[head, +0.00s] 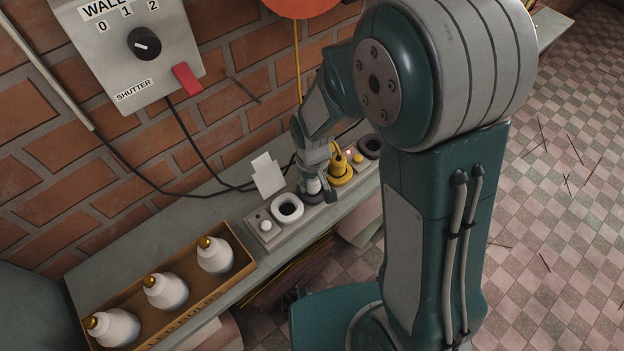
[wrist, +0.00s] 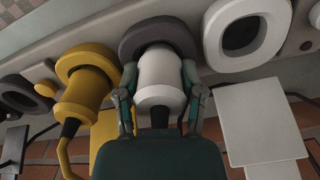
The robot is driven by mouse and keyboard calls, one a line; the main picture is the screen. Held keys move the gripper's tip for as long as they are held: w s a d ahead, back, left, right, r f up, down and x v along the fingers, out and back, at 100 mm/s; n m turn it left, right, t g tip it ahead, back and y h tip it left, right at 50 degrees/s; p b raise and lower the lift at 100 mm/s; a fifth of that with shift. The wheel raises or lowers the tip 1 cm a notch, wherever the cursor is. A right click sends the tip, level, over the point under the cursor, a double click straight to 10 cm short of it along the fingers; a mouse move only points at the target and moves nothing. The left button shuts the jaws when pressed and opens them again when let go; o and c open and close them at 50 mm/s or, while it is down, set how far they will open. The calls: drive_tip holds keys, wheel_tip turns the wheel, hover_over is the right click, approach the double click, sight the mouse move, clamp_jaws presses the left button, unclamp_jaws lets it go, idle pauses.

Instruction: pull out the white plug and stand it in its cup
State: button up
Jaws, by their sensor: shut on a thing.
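The white plug (wrist: 161,78) stands with its nose in a dark grey ring (wrist: 158,36) on the grey strip (head: 262,229). My gripper (wrist: 160,85) is shut on the plug, with one finger on each side of its body. In the head view my gripper (head: 315,181) is over the strip and partly hides the plug. A white ring (head: 287,208) beside it is empty, with a dark hole; it also shows in the wrist view (wrist: 271,38). I cannot tell which ring is the plug's cup.
A yellow plug (head: 341,168) sits in a yellow ring close beside my gripper, its cord rising. Another dark ring (head: 369,146) is at the strip's far end. A white card (head: 268,175) stands behind the strip. A box (head: 207,292) of several white bottles is at left.

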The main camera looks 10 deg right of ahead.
drive_tip(key=shift+f, duration=0.1)
drive_tip(key=o, duration=1.2)
drive_tip(key=shift+o, duration=0.2)
wheel_tip(320, 180, up, 12)
drive_tip(key=shift+f, duration=0.1)
drive_tip(key=s+d+r+m+t, duration=0.3)
drive_tip(key=s+d+r+t, duration=0.2)
drive_tip(key=s+d+r, duration=0.5)
wheel_tip(320, 180, up, 3)
drive_tip(key=s, duration=0.2)
drive_tip(key=shift+s+d+m+t, duration=0.3)
drive_tip(key=shift+d+m, duration=0.1)
